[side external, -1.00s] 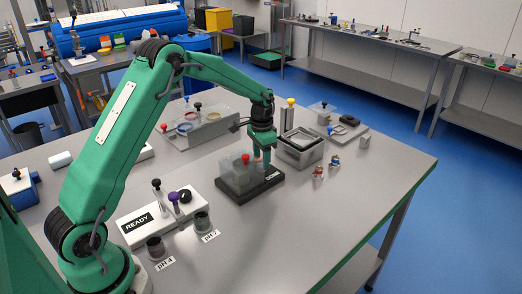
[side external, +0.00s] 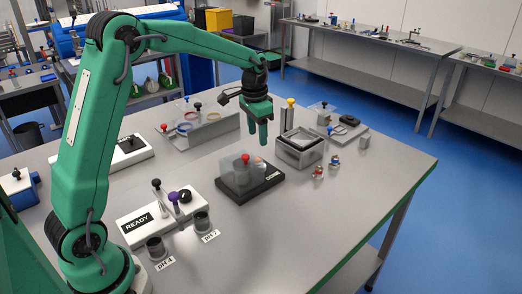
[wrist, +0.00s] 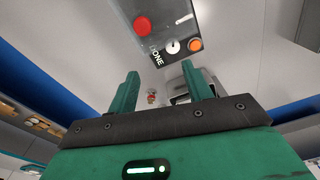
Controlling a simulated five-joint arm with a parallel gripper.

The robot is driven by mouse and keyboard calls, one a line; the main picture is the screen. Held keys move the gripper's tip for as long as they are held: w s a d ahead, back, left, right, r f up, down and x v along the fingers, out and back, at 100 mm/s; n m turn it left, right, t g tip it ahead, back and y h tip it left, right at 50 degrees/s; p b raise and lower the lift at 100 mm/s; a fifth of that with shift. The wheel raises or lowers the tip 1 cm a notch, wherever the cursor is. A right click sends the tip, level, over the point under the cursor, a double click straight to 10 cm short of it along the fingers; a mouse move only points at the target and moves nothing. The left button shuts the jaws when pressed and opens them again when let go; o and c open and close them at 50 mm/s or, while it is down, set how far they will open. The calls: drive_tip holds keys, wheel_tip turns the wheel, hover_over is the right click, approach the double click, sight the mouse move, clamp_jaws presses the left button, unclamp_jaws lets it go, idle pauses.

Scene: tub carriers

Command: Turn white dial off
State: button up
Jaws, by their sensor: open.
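A device on a black base (side external: 249,190) sits mid-table, with a clear block and a red knob (side external: 245,158) on top. In the wrist view its top face shows the red knob (wrist: 142,25), a white dial (wrist: 172,47) with a dark mark, an orange button (wrist: 194,44) and a label that seems to read DONE. The dial's setting is too small to tell, and I cannot make out the dial in the side view. My gripper (side external: 257,138) is open and empty, pointing down above and behind the device. Its fingers are apart in the wrist view (wrist: 160,72).
A white box labelled READY (side external: 145,218) and two dark cups (side external: 180,235) are at front left. A rack with rings (side external: 212,128) is behind. The right front of the table is clear.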

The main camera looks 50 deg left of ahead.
drive_tip(key=s+d+r+t, duration=0.1)
drive_tip(key=s+d+r, duration=0.1)
drive_tip(key=s+r, duration=0.3)
drive_tip(key=s+d+r+n+t, duration=0.1)
drive_tip(key=s+d+r, duration=0.2)
drive_tip(key=s, duration=0.7)
drive_tip(key=shift+s+d+r+n+t, duration=0.3)
drive_tip(key=shift+s+d+r+t, duration=0.1)
drive_tip(key=shift+r, duration=0.45)
drive_tip(key=shift+w, duration=0.1)
drive_tip(key=w+a+f+n+g, duration=0.1)
drive_tip(key=w+a+f, duration=0.1)
drive_tip(key=w+f, duration=0.3)
drive_tip(key=w+a+f+n+g, duration=0.1)
drive_tip(key=w+a+f+n, duration=0.1)
drive_tip(key=w+f, duration=0.3)
drive_tip(key=w+a+f+n+g, duration=0.1)
drive_tip(key=w+a+f, duration=0.3)
drive_tip(key=w, duration=0.5)
drive_tip(key=shift+f+n+g, duration=0.3)
drive_tip(key=shift+f+n, duration=0.4)
drive_tip(key=shift+f, duration=0.1)
drive_tip(key=shift+f, duration=3.8)
